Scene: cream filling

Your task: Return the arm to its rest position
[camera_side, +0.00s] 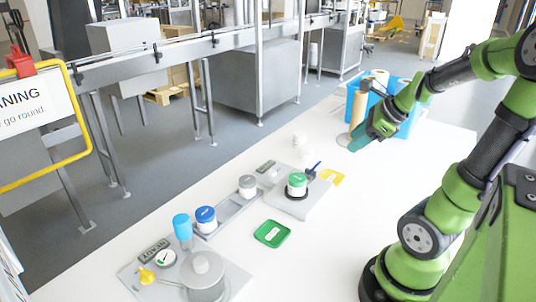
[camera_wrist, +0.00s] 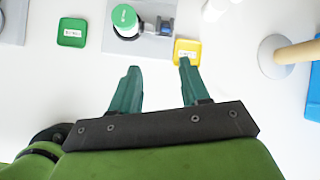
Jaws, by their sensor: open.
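My gripper (camera_wrist: 159,68) is open, with its two green fingers apart and nothing between them in the wrist view. In the side view my gripper (camera_side: 358,144) hangs above the white table, in front of the blue bin and the paper roll holder. A green-lidded jar (camera_side: 297,184) stands on a grey plate at mid-table; it also shows in the wrist view (camera_wrist: 124,17). The gripper is apart from it.
A blue bin (camera_side: 408,115) and a paper roll holder (camera_side: 358,110) stand at the back right. A green tray (camera_side: 272,234) and yellow tray (camera_side: 332,177) lie on the table (camera_side: 350,215). Jars with blue (camera_side: 205,218) and grey (camera_side: 247,186) lids stand left. Table space right of the trays is clear.

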